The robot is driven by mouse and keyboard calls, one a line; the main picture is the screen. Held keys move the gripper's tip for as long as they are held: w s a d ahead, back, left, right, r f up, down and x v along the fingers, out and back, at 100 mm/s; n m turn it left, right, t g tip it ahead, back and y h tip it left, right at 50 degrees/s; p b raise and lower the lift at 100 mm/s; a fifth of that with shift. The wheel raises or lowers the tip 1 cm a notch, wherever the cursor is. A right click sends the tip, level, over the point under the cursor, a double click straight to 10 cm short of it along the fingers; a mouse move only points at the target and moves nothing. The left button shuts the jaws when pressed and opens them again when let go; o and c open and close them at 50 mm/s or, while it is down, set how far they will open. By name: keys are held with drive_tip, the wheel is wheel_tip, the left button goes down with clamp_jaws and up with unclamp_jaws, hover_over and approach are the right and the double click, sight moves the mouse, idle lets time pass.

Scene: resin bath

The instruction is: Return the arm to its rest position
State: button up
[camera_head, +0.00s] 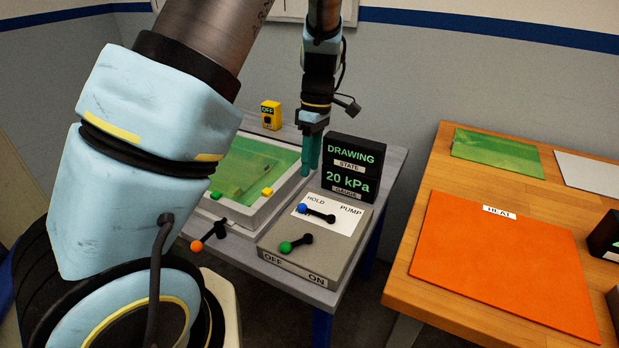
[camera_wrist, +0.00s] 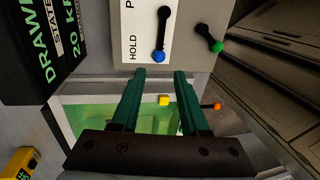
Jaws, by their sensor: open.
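My gripper (camera_head: 311,155) hangs down at the far right side of the resin bath (camera_head: 288,201), between it and the black display. In the wrist view its two green fingers (camera_wrist: 158,75) are apart with nothing between them. My arm reaches up from the left and comes down over the table from above. The bath holds green liquid, with a green block and a yellow block (camera_head: 267,191) at its near rim.
The control box (camera_head: 268,244) has a blue-knobbed lever and a green-knobbed lever. The display (camera_head: 354,152) reads DRAWING and 20 kPa. A yellow OFF box (camera_head: 270,115) stands behind. A wooden table (camera_head: 398,283) at right carries an orange mat (camera_head: 500,262) and a green sheet (camera_head: 497,148).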

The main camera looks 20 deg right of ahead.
drive_tip(key=shift+r, duration=0.2)
drive_tip(key=s+a+r+m+t, duration=0.1)
drive_tip(key=s+a+r+m, duration=0.1)
drive_tip(key=a, duration=0.5)
drive_tip(key=s+a+r+m+t+h, duration=0.1)
drive_tip(key=s+a+m, duration=0.1)
drive_tip(key=a+m, duration=0.3)
drive_tip(key=s+a+r+m+t, duration=0.1)
drive_tip(key=s+a+r+m, duration=0.1)
drive_tip(key=a, duration=0.9)
drive_tip(key=shift+s+a+r+m+h, duration=0.15)
drive_tip(key=shift+s+r+m+h, duration=0.2)
drive_tip(key=shift+m, duration=0.55)
